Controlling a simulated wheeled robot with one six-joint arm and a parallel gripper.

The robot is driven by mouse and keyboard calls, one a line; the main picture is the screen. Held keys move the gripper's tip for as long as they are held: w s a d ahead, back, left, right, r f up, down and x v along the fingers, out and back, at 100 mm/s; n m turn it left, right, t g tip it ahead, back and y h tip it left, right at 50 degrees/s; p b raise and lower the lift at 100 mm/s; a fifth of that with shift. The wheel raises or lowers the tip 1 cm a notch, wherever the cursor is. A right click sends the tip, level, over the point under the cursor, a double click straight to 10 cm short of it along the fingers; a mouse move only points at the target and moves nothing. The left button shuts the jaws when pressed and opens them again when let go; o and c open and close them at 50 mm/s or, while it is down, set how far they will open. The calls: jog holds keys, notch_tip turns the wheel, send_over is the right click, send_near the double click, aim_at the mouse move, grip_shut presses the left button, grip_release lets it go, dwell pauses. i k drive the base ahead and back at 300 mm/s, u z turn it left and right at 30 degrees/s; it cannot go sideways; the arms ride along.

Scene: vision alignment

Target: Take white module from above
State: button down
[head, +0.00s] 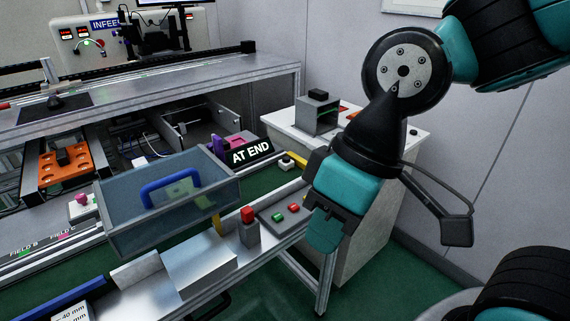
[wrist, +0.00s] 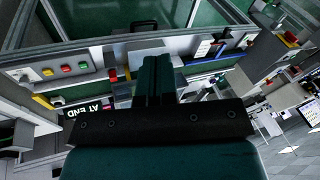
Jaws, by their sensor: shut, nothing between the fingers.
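My gripper (head: 325,232) hangs at the right of the head view, beside the right end of the bench. Its teal fingers are together with nothing between them. In the wrist view the closed fingers (wrist: 154,78) point up the picture. A small white block with a pink top (head: 83,207) sits at the left, beside the clear bin. I cannot tell which of these is the white module. My gripper is apart from both.
A clear bin with a blue handle (head: 170,190) stands mid-bench. A red button post (head: 248,228) and a button box (head: 285,213) line the front edge. The AT END sign (head: 250,152) stands behind. A white cabinet (head: 365,190) stands behind my gripper. An orange tray (head: 65,165) is far left.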

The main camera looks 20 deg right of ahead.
aim_at(286, 163)
jog(key=u, duration=0.6)
jog(key=i, duration=1)
jog(key=z, duration=0.15)
